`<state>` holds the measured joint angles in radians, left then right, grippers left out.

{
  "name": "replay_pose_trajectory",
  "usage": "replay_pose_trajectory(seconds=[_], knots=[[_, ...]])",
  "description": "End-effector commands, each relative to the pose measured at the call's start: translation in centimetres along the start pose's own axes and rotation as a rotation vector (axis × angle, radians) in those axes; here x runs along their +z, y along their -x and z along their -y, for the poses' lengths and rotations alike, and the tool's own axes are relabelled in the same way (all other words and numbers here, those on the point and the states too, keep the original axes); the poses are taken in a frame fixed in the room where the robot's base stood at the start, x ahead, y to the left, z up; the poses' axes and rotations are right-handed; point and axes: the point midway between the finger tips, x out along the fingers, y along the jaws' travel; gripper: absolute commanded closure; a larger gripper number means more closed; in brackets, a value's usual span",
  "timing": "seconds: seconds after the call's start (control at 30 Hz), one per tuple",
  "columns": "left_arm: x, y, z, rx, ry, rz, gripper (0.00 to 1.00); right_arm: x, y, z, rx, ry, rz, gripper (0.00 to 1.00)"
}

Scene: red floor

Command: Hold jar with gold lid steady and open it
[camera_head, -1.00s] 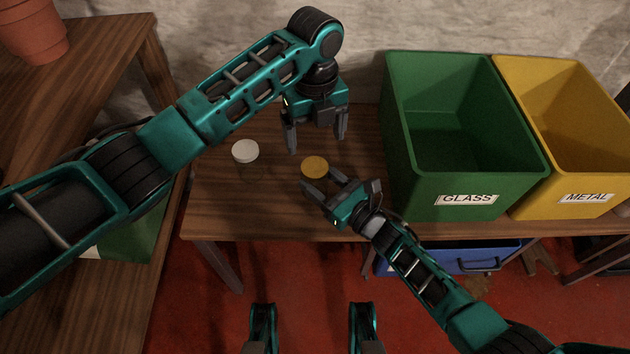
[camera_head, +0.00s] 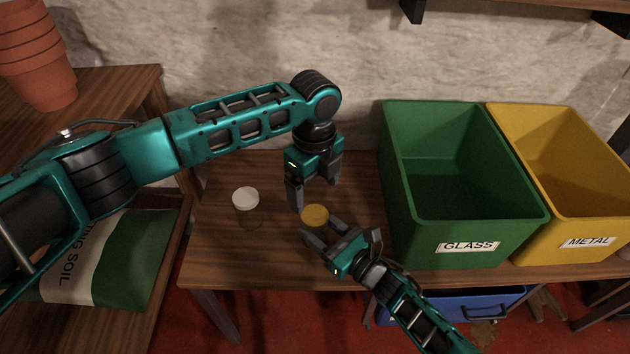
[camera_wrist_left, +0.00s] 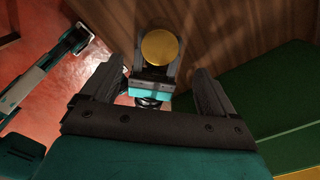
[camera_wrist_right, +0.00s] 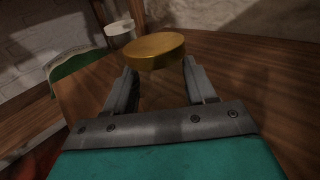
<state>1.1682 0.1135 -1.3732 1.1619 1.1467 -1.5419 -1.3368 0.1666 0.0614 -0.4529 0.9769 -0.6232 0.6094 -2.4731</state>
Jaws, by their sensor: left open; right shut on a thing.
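The jar's gold lid (camera_head: 315,215) shows on the table between my two grippers; its clear glass body is hard to make out. My right gripper (camera_head: 322,232) is shut on the jar from the front right, below the lid. In the right wrist view the gold lid (camera_wrist_right: 155,50) sits just beyond and above the fingers. My left gripper (camera_head: 314,192) is open and points down, above and behind the lid, apart from it. In the left wrist view the gold lid (camera_wrist_left: 159,47) lies ahead of the open fingers, between the right gripper's fingers.
A jar with a white lid (camera_head: 245,196) stands to the left on the wooden table (camera_head: 215,245). A green GLASS bin (camera_head: 470,225) and a yellow METAL bin (camera_head: 560,225) stand at the right. The table's front left is clear.

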Motion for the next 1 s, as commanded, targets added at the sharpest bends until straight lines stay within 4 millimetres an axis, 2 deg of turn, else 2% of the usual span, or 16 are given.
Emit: replay_pose_trajectory(seconds=[0.3,0.43,0.6,0.83,1.0], knots=[[-0.1,-5.0,-0.1,0.002,-0.002,0.0,0.12,0.0,0.0,0.0,0.0,0.0,-0.001,1.0],[0.0,-6.3,0.0,0.001,-0.003,0.0,0.12,0.0,0.0,0.0,0.0,0.0,-0.001,1.0],[0.0,-7.0,0.0,0.0,-0.003,0.0,0.12,0.0,0.0,0.0,0.0,0.0,-0.001,1.0],[0.0,-7.0,0.0,0.0,-0.004,0.0,0.13,-0.1,0.0,0.0,0.0,0.0,-0.001,1.0],[0.0,-7.0,0.0,0.0,-0.004,0.0,0.29,-0.1,0.0,0.0,0.0,0.0,-0.001,1.0]])
